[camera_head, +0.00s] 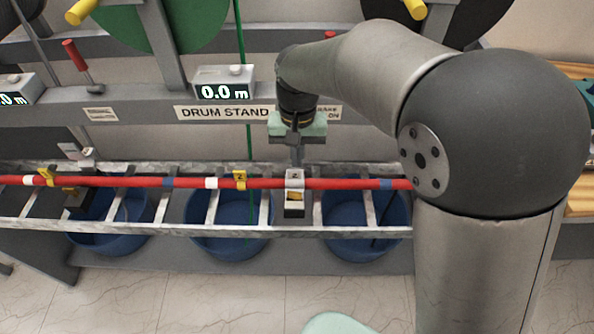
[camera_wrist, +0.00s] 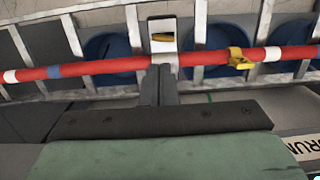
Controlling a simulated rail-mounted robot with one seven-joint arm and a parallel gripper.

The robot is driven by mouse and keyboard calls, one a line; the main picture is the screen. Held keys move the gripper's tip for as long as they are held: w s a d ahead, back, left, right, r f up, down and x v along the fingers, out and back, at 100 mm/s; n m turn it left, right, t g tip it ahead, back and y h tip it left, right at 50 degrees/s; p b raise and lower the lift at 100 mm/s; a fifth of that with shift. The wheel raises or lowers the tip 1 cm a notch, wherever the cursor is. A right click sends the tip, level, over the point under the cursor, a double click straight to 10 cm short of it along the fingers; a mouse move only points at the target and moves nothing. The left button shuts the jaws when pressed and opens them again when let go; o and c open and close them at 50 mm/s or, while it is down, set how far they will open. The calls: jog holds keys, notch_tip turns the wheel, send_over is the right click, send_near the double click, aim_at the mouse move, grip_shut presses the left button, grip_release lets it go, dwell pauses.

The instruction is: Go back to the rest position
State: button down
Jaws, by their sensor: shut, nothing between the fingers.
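My gripper (camera_head: 297,156) hangs down from my arm above the ladder-like metal rack, near its middle. In the wrist view my gripper (camera_wrist: 159,72) has its two fingers together with nothing between them. The fingertips are close to a red cable (camera_head: 225,183) that lies along the rack; I cannot tell whether they touch it. Just beyond the fingers, a grey clamp-like block (camera_head: 294,207) with a yellow part sits at the cable; this block (camera_wrist: 162,36) also shows in the wrist view.
Blue tubs (camera_head: 232,228) stand below the metal rack (camera_head: 260,231). Behind it is a grey drum stand with a label (camera_head: 224,112), 0.0 m counters (camera_head: 224,84), a red-handled lever (camera_head: 76,55) and a green drum (camera_head: 185,22). The floor in front is clear.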

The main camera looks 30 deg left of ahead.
jog(key=shift+r, duration=1.05)
jog(key=w+d+r+m, duration=0.1)
jog(key=d+m, duration=0.1)
jog(key=d, duration=1)
jog(key=w+d+r+m, duration=0.1)
jog(key=d+r, duration=0.1)
jog(key=d, duration=0.9)
jog(key=s+d+f+m, duration=0.1)
jog(key=s+d, duration=0.4)
jog(key=d, duration=0.2)
jog(key=s+d+f+m+t, duration=0.1)
jog(key=s+d+f, duration=0.1)
jog(key=s+d, duration=0.3)
jog(key=d, duration=0.3)
jog(key=shift+s+d+m, duration=0.15)
jog(key=shift+d+m, duration=0.1)
jog(key=shift+m, duration=0.15)
